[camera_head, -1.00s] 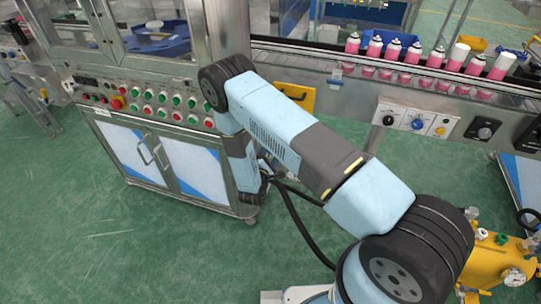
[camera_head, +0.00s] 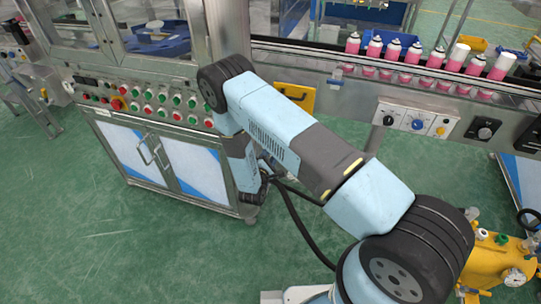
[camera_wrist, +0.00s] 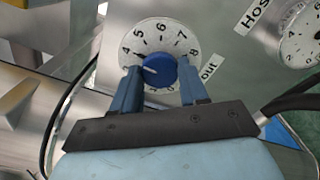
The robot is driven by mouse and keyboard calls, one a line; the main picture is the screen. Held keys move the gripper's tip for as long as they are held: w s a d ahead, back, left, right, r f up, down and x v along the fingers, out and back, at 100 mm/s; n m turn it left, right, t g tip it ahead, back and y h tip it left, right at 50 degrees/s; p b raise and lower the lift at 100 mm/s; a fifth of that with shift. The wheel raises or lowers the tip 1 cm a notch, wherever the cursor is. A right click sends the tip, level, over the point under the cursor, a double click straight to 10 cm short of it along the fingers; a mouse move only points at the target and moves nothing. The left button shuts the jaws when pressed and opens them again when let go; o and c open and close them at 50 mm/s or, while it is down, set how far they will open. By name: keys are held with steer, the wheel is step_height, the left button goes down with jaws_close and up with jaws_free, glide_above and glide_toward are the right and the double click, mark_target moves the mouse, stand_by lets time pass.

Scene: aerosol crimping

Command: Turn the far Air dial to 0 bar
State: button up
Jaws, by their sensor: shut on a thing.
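In the wrist view a round white dial with a number scale has a blue knob (camera_wrist: 159,71) at its middle. Numbers 4 to 8 show around the top; the lower part is partly hidden by my gripper. The knob's white mark points left, a little below the 4. My gripper (camera_wrist: 159,74) has its two blue fingers on either side of the knob, shut on it. In the head view my arm hides the gripper and this dial.
Another dial (camera_wrist: 305,35) sits to the right, by a label starting "HOS" (camera_wrist: 259,14). A dark cable runs at the right. In the head view, a cabinet (camera_head: 150,155) with buttons stands left, and a conveyor with pink cans (camera_head: 412,55) runs behind. Green floor is clear at front left.

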steer(key=shift+f, duration=0.1)
steer(key=n, duration=2.7)
steer(key=shift+s+a+f+n, duration=0.1)
steer(key=shift+a+n, duration=0.1)
steer(key=shift+n, duration=0.1)
stand_by(0.3)
steer(key=o, duration=0.8)
steer(key=shift+c, duration=0.2)
steer(key=o, duration=0.3)
steer(key=shift+d, duration=0.1)
